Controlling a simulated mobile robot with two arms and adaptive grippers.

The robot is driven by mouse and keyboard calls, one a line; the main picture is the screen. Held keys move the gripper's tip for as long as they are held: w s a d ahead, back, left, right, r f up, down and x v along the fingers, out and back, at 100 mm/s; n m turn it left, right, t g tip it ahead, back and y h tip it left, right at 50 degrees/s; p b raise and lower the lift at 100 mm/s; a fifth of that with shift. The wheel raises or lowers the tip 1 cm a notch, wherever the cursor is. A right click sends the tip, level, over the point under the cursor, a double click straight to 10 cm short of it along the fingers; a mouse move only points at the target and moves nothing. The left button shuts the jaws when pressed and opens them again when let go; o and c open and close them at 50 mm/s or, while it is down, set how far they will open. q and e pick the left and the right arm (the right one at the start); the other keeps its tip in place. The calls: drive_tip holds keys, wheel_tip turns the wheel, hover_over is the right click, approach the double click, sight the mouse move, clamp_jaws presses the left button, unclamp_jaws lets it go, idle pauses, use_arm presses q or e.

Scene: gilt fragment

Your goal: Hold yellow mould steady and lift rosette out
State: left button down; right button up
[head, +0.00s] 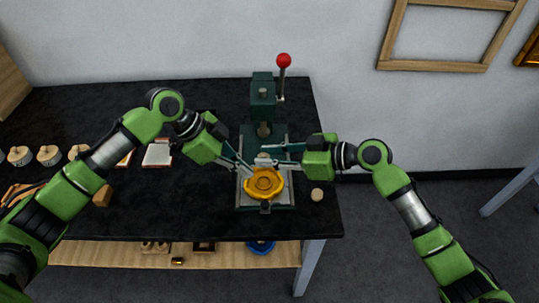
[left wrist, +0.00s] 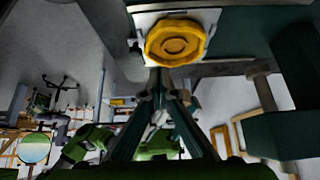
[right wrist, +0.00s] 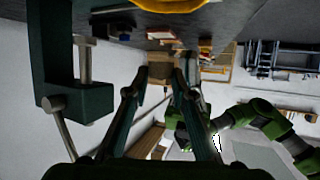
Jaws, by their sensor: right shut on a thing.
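The yellow mould (head: 265,184) sits on the plate of the green press, its round ringed face upward. It also shows in the left wrist view (left wrist: 176,42). My left gripper (head: 246,171) reaches the mould's upper left rim; its fingertips are close together there, and whether they grip it is unclear. My right gripper (head: 266,156) is above the mould's far edge, shut on a small pale thing (head: 263,158), which looks like the rosette. Its details are too small to make out. The mould shows partly at the top of the right wrist view (right wrist: 170,4).
The green press (head: 263,105) with a red-knobbed lever (head: 283,61) stands just behind the mould. A pale disc (head: 317,195) lies to the right near the table edge. Several pale pieces (head: 49,154) lie far left.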

use_arm(q)
drive_tip(key=v, duration=1.2)
idle(0.3)
